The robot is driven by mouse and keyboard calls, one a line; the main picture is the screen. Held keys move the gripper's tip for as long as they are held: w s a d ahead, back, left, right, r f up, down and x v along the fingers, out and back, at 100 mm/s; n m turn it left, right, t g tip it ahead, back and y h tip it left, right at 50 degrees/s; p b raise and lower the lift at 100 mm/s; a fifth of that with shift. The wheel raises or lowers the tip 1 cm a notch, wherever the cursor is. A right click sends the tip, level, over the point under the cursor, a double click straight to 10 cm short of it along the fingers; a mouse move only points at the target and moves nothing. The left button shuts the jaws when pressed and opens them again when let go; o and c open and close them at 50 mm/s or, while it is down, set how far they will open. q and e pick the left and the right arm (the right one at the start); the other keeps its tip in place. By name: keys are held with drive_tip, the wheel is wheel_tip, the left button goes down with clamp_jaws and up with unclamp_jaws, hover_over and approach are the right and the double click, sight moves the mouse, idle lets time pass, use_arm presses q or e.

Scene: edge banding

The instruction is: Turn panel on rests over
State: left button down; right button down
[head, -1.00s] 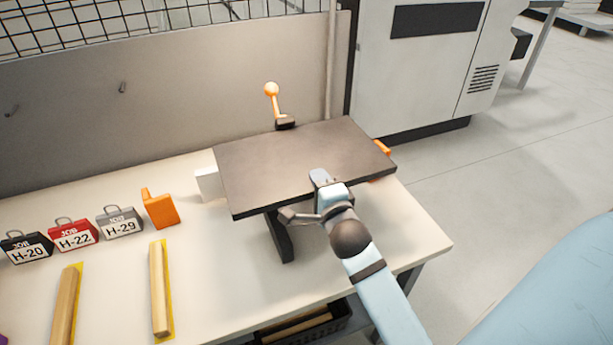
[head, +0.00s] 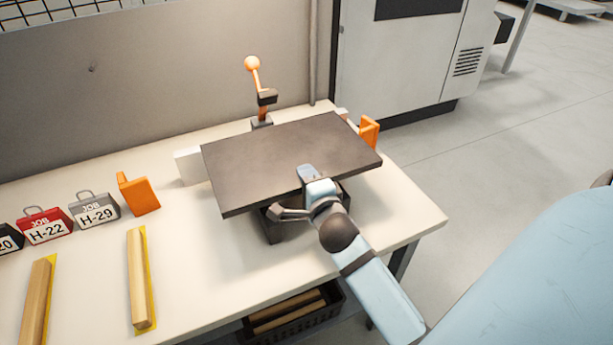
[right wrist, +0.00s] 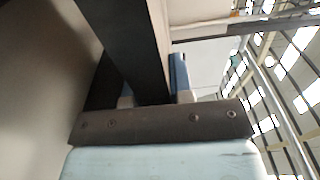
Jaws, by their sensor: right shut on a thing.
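The dark brown panel (head: 285,155) is held level over the right end of the bench in the head view. My right gripper (head: 305,190) is shut on the panel's front edge, one finger on top and the other below. In the right wrist view the dark panel (right wrist: 135,45) runs edge-on between the fingers of the gripper (right wrist: 155,97). A dark rest (head: 272,225) shows partly under the panel's front left; the panel hides most of what is beneath it. Whether the panel touches the rest I cannot tell. My left gripper is not in view.
An orange-knobbed clamp (head: 259,90) stands behind the panel. An orange block (head: 370,130) and a white block (head: 188,166) flank it. Job tags, an orange stop (head: 138,193) and wooden strips (head: 138,278) lie left. A black crate (head: 295,312) is below the bench.

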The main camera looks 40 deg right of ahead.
wheel_tip(320, 180, down, 4)
drive_tip(key=b, duration=0.3)
drive_tip(key=shift+f+b, duration=0.35)
drive_tip(key=shift+f, duration=0.25)
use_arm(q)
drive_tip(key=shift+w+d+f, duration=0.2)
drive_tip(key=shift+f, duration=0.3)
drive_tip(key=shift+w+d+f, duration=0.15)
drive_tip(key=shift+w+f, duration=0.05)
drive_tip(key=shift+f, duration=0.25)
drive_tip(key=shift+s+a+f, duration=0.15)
